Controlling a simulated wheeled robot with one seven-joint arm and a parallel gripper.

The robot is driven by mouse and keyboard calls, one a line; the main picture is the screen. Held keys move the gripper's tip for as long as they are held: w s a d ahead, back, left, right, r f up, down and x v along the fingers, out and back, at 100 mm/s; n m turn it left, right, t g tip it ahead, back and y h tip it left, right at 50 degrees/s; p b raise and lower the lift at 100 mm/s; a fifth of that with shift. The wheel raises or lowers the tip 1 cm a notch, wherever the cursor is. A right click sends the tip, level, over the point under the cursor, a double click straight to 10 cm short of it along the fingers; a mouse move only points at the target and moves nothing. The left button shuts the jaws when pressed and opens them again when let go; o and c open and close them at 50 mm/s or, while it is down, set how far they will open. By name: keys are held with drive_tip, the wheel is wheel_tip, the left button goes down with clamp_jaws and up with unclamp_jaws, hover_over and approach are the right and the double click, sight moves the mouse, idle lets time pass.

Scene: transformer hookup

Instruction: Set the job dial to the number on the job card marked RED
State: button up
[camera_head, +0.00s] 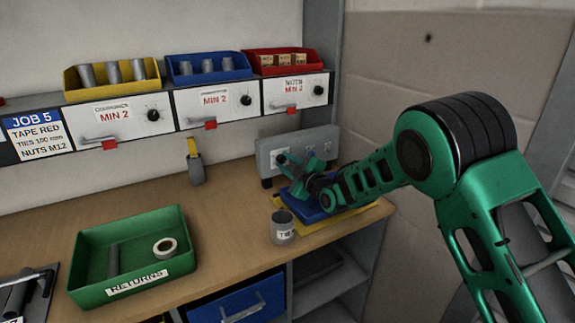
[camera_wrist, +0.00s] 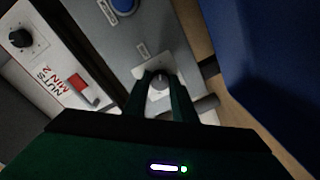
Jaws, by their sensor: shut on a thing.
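The job card (camera_head: 37,133) on the left of the shelf front reads JOB 5, TAPE RED, TIES 100 mm, NUTS M12. A grey box (camera_head: 265,150) stands at the back right of the bench, partly hidden by my arm. In the wrist view, a small grey dial knob (camera_wrist: 160,79) on a light plate sits on this box. My gripper (camera_wrist: 160,86) is shut on the knob, one finger on each side. In the head view my gripper (camera_head: 284,160) is at the box's front face. The dial's setting is too small to read.
A blue tray (camera_head: 302,208) on a yellow mat (camera_head: 380,212) lies under my arm. A grey cup (camera_head: 283,228) stands in front. A green RETURNS tray (camera_head: 85,262) holds a tape roll and a dark rod. Bins line the shelf above; a blue button (camera_wrist: 124,5) is near the knob.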

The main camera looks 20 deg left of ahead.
drive_tip(key=shift+w+d+f+m, duration=0.25)
drive_tip(key=shift+d+m, duration=0.1)
drive_tip(key=shift+m, duration=0.15)
drive_tip(key=o, duration=1)
drive_tip(key=shift+o, duration=0.2)
drive_tip(key=shift+s+a+r, duration=0.1)
drive_tip(key=shift+a, duration=0.05)
drive_tip(key=v, duration=1)
drive_tip(key=shift+s+d, duration=0.15)
drive_tip(key=shift+d, duration=0.2)
